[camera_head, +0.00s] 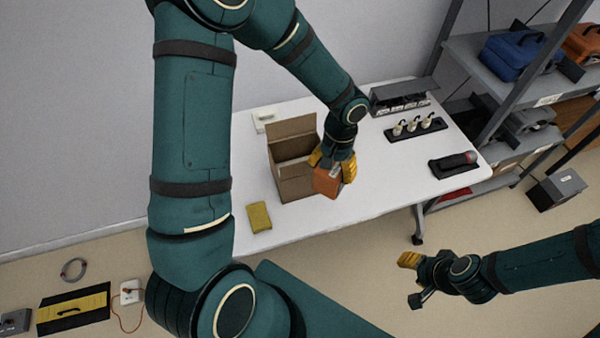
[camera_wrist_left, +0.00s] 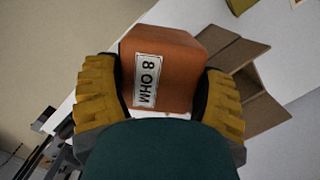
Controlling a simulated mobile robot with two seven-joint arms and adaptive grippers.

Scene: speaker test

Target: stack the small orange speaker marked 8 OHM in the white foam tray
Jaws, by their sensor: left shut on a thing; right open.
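The small orange speaker (camera_head: 328,181) hangs in my left gripper (camera_head: 333,167), over the table's front part, just right of the open cardboard box (camera_head: 298,187). In the left wrist view the speaker (camera_wrist_left: 190,65) sits between the two yellow fingers, and its white label reads 8 OHM. The cardboard box also shows in the left wrist view (camera_wrist_left: 262,108), right of the speaker. I cannot make out a white foam tray for certain; the inside of the box is partly hidden. My right gripper (camera_head: 410,279) is open and empty, off the table at the lower right.
The white table (camera_head: 370,190) has free room right of the box. A yellow block (camera_head: 259,217) lies front left, a small white item (camera_head: 265,118) at the back. A black rack with several white pieces (camera_head: 415,127) and a dark tool (camera_head: 454,165) lie right. Metal shelving (camera_head: 470,75) stands beyond.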

